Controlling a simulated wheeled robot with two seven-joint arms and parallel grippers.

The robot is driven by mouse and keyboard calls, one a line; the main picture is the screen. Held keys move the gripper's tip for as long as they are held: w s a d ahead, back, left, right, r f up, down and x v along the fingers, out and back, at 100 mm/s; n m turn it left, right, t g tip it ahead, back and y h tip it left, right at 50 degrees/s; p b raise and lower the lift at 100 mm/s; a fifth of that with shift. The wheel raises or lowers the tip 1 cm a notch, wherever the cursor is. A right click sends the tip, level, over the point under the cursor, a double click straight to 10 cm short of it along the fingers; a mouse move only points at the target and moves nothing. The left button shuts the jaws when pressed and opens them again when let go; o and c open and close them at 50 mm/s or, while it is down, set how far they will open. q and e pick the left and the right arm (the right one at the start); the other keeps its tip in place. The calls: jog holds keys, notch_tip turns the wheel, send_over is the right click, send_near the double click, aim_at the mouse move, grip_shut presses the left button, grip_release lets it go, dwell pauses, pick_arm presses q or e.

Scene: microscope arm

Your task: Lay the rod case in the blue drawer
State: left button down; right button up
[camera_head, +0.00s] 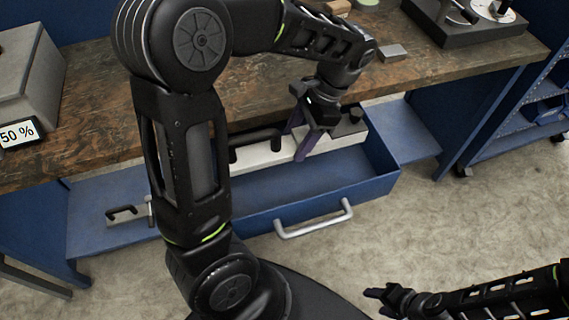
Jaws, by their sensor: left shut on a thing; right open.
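The blue drawer (292,204) is pulled out from under the workbench, with a silver handle on its front. A long pale case with a black handle, seemingly the rod case (262,156), lies along the drawer's back part, partly hidden behind my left arm. My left gripper (303,145), with purple fingers, reaches down over the drawer and is shut on the case, one finger on each side. I cannot tell whether the case touches the drawer floor. My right gripper (374,302) is open and empty, low at the right, away from the drawer.
The wooden workbench (90,110) runs above the drawer. On it are a grey box (28,75) with a "50 %" sign, a small grey block (393,52) and a dark instrument base (440,30). A black handle (122,211) shows at left. Floor is clear in front.

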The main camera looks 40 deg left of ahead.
pick_arm(q)
jog(key=shift+s+f, duration=0.1)
jog(key=shift+f, duration=0.2)
send_over(289, 176)
jog(key=w, duration=0.2)
jog(key=shift+s+d+f, duration=0.1)
jog(key=shift+d+f, duration=0.05)
jog(key=shift+f, duration=0.9)
jog(key=shift+s+d+f, duration=0.1)
jog(key=shift+f, duration=0.95)
jog(key=shift+s+d+f, duration=0.1)
jog(key=shift+d+f, duration=0.05)
jog(key=shift+f, duration=0.9)
jog(key=shift+f+b, duration=0.4)
jog(key=shift+f, duration=1.45)
